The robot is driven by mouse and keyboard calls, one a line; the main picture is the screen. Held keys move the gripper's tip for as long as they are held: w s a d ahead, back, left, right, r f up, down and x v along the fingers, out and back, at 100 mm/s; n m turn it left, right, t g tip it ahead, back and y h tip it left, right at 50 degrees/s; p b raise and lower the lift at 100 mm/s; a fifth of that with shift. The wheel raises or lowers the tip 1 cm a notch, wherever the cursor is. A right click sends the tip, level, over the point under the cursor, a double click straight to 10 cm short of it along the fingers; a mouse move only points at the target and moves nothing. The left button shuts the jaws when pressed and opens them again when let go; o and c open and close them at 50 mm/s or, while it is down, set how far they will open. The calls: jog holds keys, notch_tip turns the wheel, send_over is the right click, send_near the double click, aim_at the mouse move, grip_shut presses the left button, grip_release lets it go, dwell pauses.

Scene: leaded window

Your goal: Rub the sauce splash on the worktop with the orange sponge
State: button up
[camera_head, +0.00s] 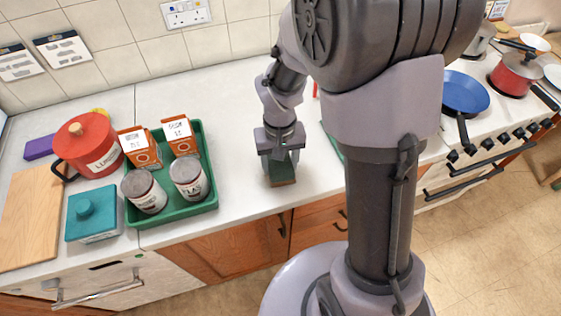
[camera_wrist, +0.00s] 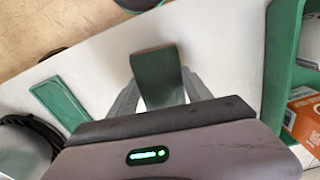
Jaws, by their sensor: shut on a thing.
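My gripper (camera_head: 281,153) is shut on a block-shaped sponge (camera_head: 282,173), low over the worktop (camera_head: 240,195) near its front edge. The sponge has a dark green upper face and a thin orange-brown lower edge in the head view. In the wrist view the sponge (camera_wrist: 157,72) shows its dark green face between my fingers. It looks at or very near the worktop surface; I cannot tell if it touches. No sauce splash shows in either view; the sponge or my arm may hide it.
Left of my gripper stands a green tray (camera_head: 212,190) with cartons and tins. Further left are a red pot (camera_head: 88,145), a teal lidded dish (camera_head: 92,212) and a wooden board (camera_head: 30,215). A flat green thing (camera_wrist: 60,102) lies on the sponge's other side. A hob with pans stands right.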

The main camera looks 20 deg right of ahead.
aim_at(279, 163)
jog(key=r, duration=0.1)
jog(key=r+p, duration=0.1)
jog(key=shift+w+r, duration=0.3)
jog(key=shift+r, duration=0.05)
jog(key=shift+r+p, duration=2)
jog(key=shift+r, duration=0.25)
